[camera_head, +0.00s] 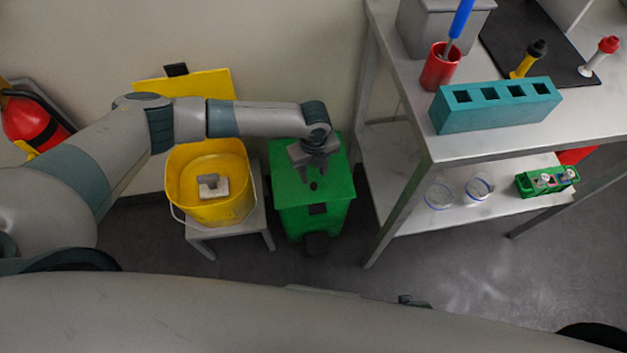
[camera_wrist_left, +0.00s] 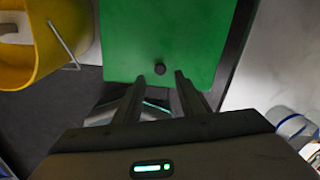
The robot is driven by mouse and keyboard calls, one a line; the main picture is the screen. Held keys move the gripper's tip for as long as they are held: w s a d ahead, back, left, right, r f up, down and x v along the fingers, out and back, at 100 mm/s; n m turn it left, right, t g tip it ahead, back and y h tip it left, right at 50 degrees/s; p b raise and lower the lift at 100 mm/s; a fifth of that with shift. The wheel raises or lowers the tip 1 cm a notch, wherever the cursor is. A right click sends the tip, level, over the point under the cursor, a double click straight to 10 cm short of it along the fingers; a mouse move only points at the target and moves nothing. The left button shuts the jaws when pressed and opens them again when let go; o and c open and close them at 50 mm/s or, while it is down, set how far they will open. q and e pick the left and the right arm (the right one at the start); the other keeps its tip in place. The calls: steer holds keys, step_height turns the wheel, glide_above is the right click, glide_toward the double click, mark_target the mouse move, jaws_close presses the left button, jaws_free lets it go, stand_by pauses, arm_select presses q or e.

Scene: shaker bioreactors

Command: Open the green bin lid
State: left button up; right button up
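The green bin (camera_head: 312,215) stands on the floor between the yellow bin and the metal table, with its green lid (camera_head: 338,184) shut. A small dark knob (camera_head: 314,186) sits on the lid; it also shows in the left wrist view (camera_wrist_left: 160,68). My left gripper (camera_head: 314,176) is above the lid, close to the knob. In the left wrist view its two fingers (camera_wrist_left: 161,80) are apart and empty, with the knob just beyond the gap between their tips. I cannot tell the exact height over the knob. My right gripper is not in view.
A yellow bin (camera_head: 182,211) with its lid up stands on a small stand (camera_head: 257,220) to the left. The metal table (camera_head: 427,159) is close on the right, holding a teal rack (camera_head: 497,112) and a red cup (camera_head: 436,72). A dark pedal (camera_head: 317,244) is at the bin's front.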

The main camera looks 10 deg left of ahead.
mark_target(314, 184)
arm_select(q)
steer(key=shift+f, duration=2.95)
steer(key=shift+c, duration=0.6)
jaws_close()
